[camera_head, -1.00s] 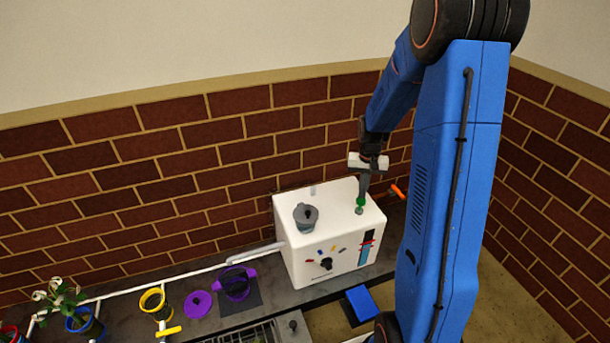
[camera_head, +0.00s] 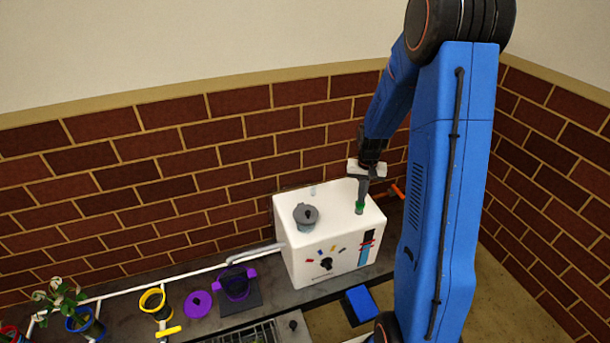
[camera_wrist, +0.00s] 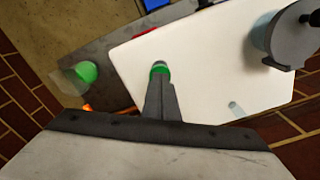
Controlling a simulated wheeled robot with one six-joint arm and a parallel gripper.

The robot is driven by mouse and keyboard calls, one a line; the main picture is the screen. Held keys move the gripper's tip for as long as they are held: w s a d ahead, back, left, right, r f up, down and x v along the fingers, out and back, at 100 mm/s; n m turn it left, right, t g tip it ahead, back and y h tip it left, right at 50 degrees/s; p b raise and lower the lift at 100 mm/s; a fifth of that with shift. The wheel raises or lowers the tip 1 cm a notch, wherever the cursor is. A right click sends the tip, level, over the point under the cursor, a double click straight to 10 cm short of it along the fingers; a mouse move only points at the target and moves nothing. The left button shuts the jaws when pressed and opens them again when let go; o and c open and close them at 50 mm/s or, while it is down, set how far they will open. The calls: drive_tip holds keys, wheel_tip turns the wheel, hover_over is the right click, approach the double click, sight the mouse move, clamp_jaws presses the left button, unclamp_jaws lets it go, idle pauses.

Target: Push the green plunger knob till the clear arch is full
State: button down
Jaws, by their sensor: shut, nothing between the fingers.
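The green plunger knob (camera_head: 360,206) sits on top of a white box (camera_head: 320,268) near its right side. My gripper (camera_head: 361,199) is shut and empty, pointing down with its fingertips at the top of the knob, seemingly touching it. In the wrist view the shut fingers (camera_wrist: 160,82) cover much of the knob (camera_wrist: 159,69); only a green rim and grey end show. A small clear piece stands at the box's back edge (camera_head: 313,190) and shows in the wrist view (camera_wrist: 236,108). I cannot tell whether it is the clear arch, or its fill.
A grey lidded pot (camera_head: 306,216) stands on the box top, left of the knob. The box front has a dark gauge strip (camera_head: 366,248) with blue and red marks. An orange handle (camera_head: 397,191) lies behind right. A purple pot (camera_head: 237,284) and blue block (camera_head: 362,302) are nearby.

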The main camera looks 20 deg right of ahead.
drive_tip(key=shift+f, duration=0.5)
drive_tip(key=shift+r, duration=0.1)
drive_tip(key=shift+r, duration=2.2)
drive_tip(key=shift+f, duration=0.1)
drive_tip(key=shift+f, duration=2.15)
drive_tip(key=shift+r, duration=2.25)
drive_tip(key=shift+f, duration=0.1)
